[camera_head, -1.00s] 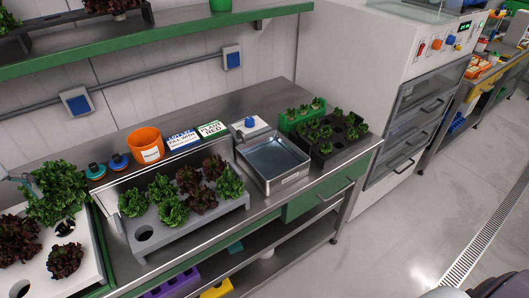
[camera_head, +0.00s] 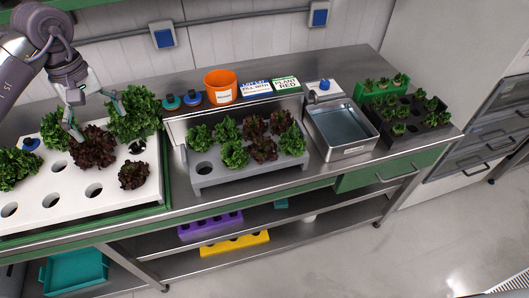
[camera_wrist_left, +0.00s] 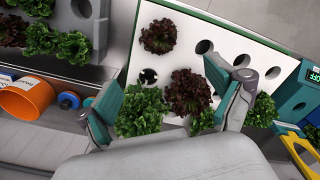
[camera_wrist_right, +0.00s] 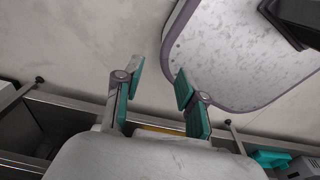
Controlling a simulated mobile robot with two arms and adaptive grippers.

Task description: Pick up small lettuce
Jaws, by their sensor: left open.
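My left gripper (camera_head: 95,115) is open above the white board (camera_head: 52,212) at the left. A large dark red lettuce (camera_head: 92,148) lies under its fingers, with a large green lettuce (camera_head: 134,115) just to the right. In the left wrist view the open fingers (camera_wrist_left: 175,100) stand either side of the red lettuce (camera_wrist_left: 190,92); contact cannot be told. A small red lettuce (camera_head: 133,175) sits apart, nearer the board's front right. Other green lettuces (camera_head: 15,168) stand at the board's left. My right gripper (camera_wrist_right: 160,95) is open and empty, away from the lettuces.
A grey tray (camera_head: 255,175) with several green and red lettuces stands right of the board. Behind it are an orange pot (camera_head: 220,88) and two signs (camera_head: 256,89). A metal basin (camera_head: 341,127) and a dark seedling tray (camera_head: 410,125) stand further right. The board's front left holes are empty.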

